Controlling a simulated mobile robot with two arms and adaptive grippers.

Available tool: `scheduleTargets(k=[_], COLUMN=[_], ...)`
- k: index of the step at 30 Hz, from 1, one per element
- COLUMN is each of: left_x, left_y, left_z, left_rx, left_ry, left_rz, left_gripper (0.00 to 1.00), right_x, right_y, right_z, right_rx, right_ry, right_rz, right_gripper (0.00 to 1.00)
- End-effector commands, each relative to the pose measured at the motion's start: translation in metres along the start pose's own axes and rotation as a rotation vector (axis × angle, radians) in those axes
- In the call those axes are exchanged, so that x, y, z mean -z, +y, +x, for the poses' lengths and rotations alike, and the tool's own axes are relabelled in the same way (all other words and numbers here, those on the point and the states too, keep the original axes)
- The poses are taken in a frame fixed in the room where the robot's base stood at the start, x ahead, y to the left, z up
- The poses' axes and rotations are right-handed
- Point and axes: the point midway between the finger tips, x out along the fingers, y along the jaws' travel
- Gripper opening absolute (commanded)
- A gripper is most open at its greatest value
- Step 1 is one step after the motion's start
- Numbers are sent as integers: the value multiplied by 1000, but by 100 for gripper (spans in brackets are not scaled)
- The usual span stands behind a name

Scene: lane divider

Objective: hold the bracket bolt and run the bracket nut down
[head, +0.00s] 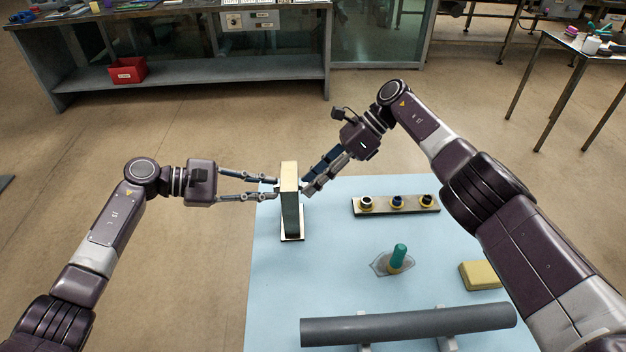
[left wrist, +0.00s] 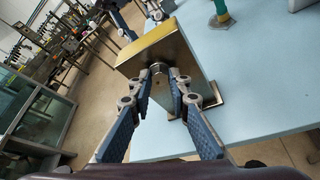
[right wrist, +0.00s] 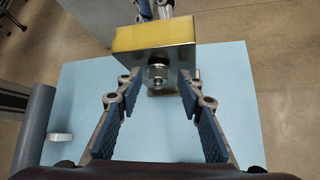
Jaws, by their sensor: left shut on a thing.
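The bracket (head: 290,208) is an upright metal block with a brass-yellow top, on a small base plate near the table's far left edge. My left gripper (head: 277,187) comes from the left and is shut on the bolt head (left wrist: 158,68) at the bracket's face. My right gripper (head: 308,186) is on the bracket's other side. In the right wrist view the nut (right wrist: 158,71) sits on the bolt end, close to the bracket face. The right fingers are spread to either side of the nut, with gaps between. The bolt's shank inside the bracket is hidden.
A strip with several dark-topped fittings (head: 428,210) lies to the right on the blue table (head: 330,270). A green-handled item (head: 399,255) on a clear dish, a yellow block (head: 480,275) and a grey pipe (head: 410,325) on supports lie nearer.

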Motion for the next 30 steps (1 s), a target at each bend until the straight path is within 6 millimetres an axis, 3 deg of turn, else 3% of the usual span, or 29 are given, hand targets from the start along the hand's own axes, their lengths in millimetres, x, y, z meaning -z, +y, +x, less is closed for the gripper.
scheduleTargets(k=[11,21,30], left_x=[0,0,0], left_y=[1,1,1], left_z=[0,0,0], left_rx=[-2,-3,-3], left_ry=[-2,-1,0], left_rz=[-1,-1,-1], left_gripper=[0,0,0], right_x=[-8,-50,-68], right_y=[4,20,28], right_z=[-7,-50,-67], right_rx=[-3,0,-2], right_ry=[0,0,0], right_rz=[-5,-4,0], right_gripper=[35,35,35])
